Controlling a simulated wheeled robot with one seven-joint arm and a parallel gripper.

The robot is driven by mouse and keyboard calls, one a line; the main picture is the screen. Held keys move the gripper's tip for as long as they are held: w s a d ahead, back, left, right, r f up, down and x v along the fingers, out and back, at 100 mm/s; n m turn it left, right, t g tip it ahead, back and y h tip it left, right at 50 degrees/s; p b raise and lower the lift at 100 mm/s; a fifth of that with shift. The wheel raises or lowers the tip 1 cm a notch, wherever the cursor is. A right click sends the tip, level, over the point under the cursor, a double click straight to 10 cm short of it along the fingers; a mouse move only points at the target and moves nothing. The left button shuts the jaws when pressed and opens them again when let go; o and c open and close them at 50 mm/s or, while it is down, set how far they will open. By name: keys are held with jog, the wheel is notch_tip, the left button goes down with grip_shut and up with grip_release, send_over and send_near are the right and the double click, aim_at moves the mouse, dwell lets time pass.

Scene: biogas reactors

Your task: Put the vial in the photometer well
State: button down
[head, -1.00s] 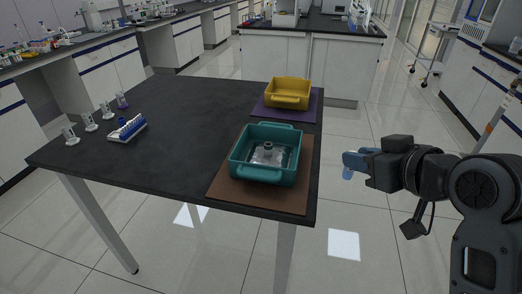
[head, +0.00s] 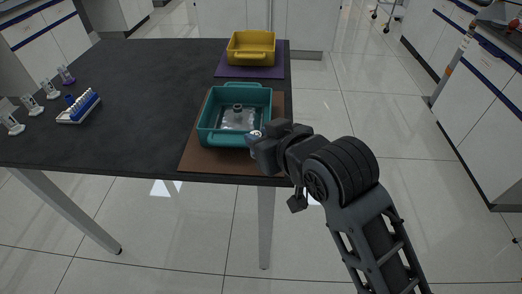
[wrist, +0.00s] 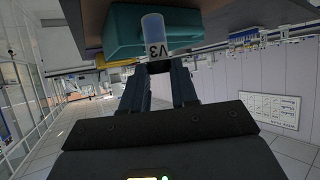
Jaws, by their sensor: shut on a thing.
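My gripper (head: 257,139) is at the near right corner of the teal bin (head: 209,117), beside its wall. In the wrist view, my gripper (wrist: 158,67) is shut on a clear vial (wrist: 153,30) marked "V3". The vial sticks out past the fingertips, with the teal bin behind it. In the head view, only a small pale part of the vial (head: 254,133) shows by the fingers. A grey device with a round, raised socket (head: 238,110) sits inside the teal bin; it looks like the photometer and its well.
The teal bin stands on a brown mat (head: 194,155) at the dark table's near right corner. A yellow bin (head: 251,56) on a purple mat is behind it. A blue-and-white rack (head: 79,107) and several small white stands are at the left. The table's middle is clear.

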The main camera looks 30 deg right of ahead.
jog(key=shift+f, duration=2.05)
jog(key=shift+f, duration=0.15)
jog(key=c, duration=0.9)
grip_release()
jog(key=shift+o, duration=0.2)
